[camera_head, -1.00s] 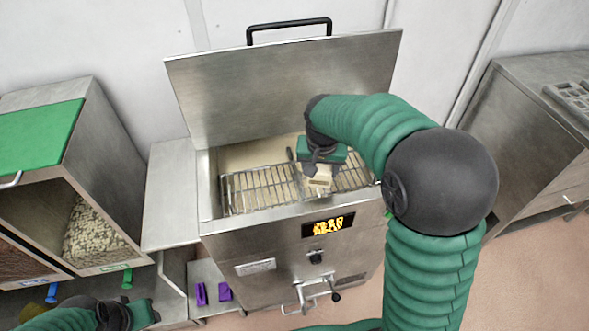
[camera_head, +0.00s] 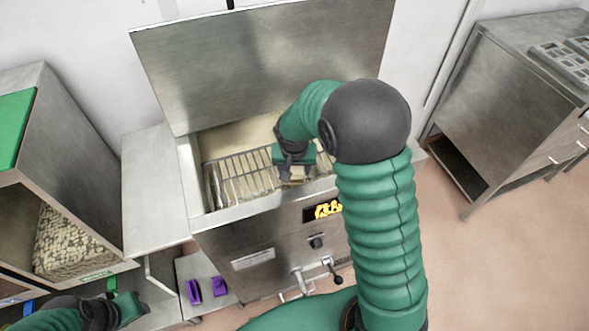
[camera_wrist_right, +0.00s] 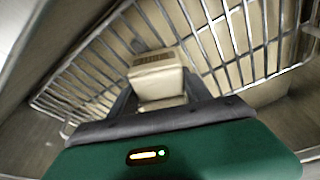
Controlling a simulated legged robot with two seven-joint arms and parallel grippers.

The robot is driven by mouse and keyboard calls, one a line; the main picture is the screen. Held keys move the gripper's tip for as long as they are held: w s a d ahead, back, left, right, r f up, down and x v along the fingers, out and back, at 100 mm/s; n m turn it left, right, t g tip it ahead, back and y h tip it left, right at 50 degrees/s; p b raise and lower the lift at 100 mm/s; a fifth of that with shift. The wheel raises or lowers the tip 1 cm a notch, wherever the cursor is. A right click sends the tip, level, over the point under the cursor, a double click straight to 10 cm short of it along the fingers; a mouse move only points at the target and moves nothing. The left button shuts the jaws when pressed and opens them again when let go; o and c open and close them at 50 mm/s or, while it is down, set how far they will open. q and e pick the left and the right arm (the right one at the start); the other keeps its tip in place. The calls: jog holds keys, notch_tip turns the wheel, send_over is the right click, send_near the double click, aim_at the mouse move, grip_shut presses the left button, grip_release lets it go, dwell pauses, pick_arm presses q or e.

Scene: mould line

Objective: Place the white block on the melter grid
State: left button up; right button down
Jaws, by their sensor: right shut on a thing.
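The white block (camera_head: 297,174), cream-coloured, is held between the fingers of my right gripper (camera_head: 296,168). In the right wrist view the block (camera_wrist_right: 157,72) sits between the two dark fingers (camera_wrist_right: 158,88) with the grid bars behind it. The melter grid (camera_head: 240,165) is a wire rack inside the open steel melter (camera_head: 255,250). The block is over the grid's right front part; I cannot tell whether it touches the bars. My left gripper (camera_head: 118,312) is at the lower left, away from the melter, its fingers unclear.
The raised melter lid (camera_head: 260,70) stands behind the grid. A steel side shelf (camera_head: 153,190) and a bin of pale pellets (camera_head: 75,240) are at left. A steel cabinet (camera_head: 490,110) stands at right.

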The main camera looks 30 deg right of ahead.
jog(key=shift+f, duration=0.25)
jog(key=shift+d+f, duration=0.1)
jog(key=shift+d, duration=0.2)
jog(key=shift+c, duration=2.4)
grip_release()
jog(key=shift+d, duration=0.2)
jog(key=shift+a, duration=0.3)
pick_arm(q)
jog(key=shift+d+r+p, duration=0.15)
jog(key=shift+r+p, duration=0.7)
jog(key=shift+p, duration=0.05)
pick_arm(e)
jog(key=v, duration=1.2)
jog(key=shift+d, duration=0.2)
